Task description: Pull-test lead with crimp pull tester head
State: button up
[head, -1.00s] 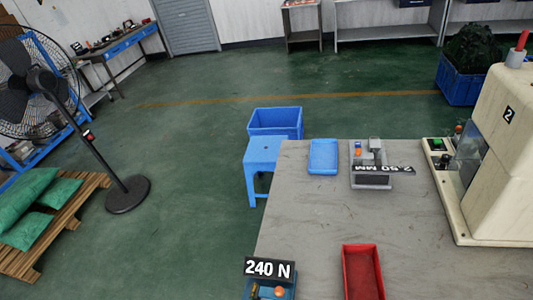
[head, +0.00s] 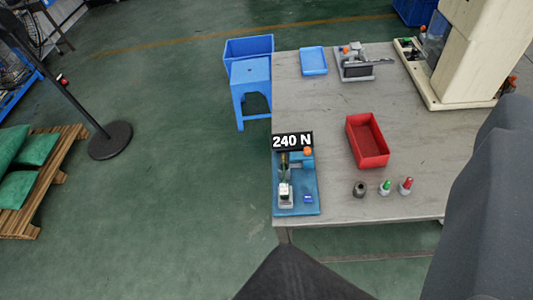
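The crimp pull tester (head: 296,180) stands at the left front corner of the grey table. It has a blue base, a black sign reading 240 N (head: 292,141), an orange knob and a pale clamp-like part at its near end. I cannot make out a lead on it or elsewhere. Dark grey shapes at the bottom and right edge look like parts of my arm. My gripper's fingers do not show.
A red tray (head: 367,141) lies right of the tester. A dark round part (head: 360,189), a green-topped piece (head: 385,187) and a red-topped piece (head: 406,186) stand near the front edge. A blue tray (head: 313,61), a grey device (head: 356,64) and a cream machine (head: 485,50) stand farther back.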

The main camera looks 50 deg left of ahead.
aim_at(284, 192)
jog(key=k, duration=0.5)
jog(key=u, duration=0.75)
jog(key=i, duration=1)
jog(key=k, duration=0.55)
jog(key=z, duration=0.35)
